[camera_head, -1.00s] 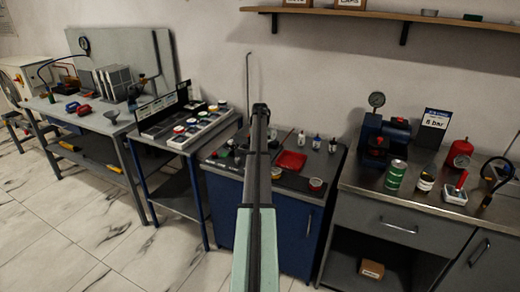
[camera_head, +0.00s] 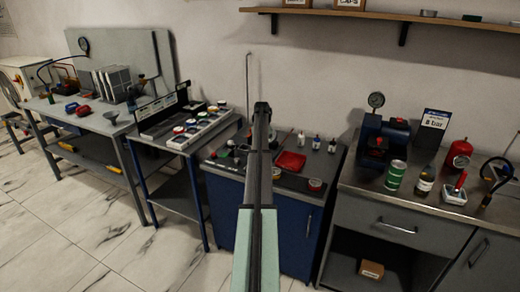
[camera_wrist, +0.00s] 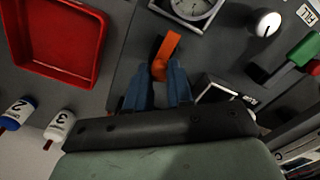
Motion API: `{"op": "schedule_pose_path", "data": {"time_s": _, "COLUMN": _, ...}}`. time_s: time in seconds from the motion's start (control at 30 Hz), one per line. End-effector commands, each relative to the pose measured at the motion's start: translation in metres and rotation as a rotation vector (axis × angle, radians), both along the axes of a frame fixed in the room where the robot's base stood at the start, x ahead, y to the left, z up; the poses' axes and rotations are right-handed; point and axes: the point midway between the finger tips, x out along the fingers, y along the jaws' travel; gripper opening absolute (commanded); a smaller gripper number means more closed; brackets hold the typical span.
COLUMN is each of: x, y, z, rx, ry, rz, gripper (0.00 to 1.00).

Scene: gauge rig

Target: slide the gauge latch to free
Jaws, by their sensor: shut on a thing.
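The orange latch (camera_wrist: 167,45) shows in the wrist view, on a dark grey panel just below a round white-faced gauge (camera_wrist: 193,5) that is cut off by the top edge. My gripper (camera_wrist: 159,76) has its two blue fingers shut on the latch's near end. The latch's far end sticks out beyond the fingertips, tilted up to the right. The fingers hide part of the near end. In the head view my own arm covers the gripper and the latch.
A red tray (camera_wrist: 62,38) lies left of the latch, with small numbered bottles (camera_wrist: 58,124) near it. A white round knob (camera_wrist: 266,23) and a green handle (camera_wrist: 302,52) are to the right. A dark open-topped box (camera_wrist: 215,88) stands close to the right finger.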

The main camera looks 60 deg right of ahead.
Motion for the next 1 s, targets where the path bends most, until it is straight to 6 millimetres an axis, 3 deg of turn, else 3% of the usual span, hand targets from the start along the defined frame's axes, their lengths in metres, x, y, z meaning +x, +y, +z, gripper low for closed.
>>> {"op": "schedule_pose_path", "data": {"time_s": 0.2, "x": 0.0, "y": -0.005, "z": 0.001, "rx": -0.011, "ry": -0.002, "rz": -0.001, "gripper": 0.0}}
{"op": "schedule_pose_path", "data": {"time_s": 0.23, "x": 0.0, "y": -0.005, "z": 0.001, "rx": -0.012, "ry": -0.002, "rz": -0.001, "gripper": 0.23}}
{"op": "schedule_pose_path", "data": {"time_s": 0.5, "x": 0.0, "y": -0.004, "z": 0.001, "rx": -0.009, "ry": -0.001, "rz": -0.001, "gripper": 0.48}}
{"op": "schedule_pose_path", "data": {"time_s": 0.8, "x": 0.0, "y": -0.003, "z": 0.003, "rx": -0.007, "ry": -0.002, "rz": -0.001, "gripper": 0.48}}
{"op": "schedule_pose_path", "data": {"time_s": 1.0, "x": 0.0, "y": -0.003, "z": 0.026, "rx": -0.01, "ry": -0.002, "rz": -0.001, "gripper": 0.48}}
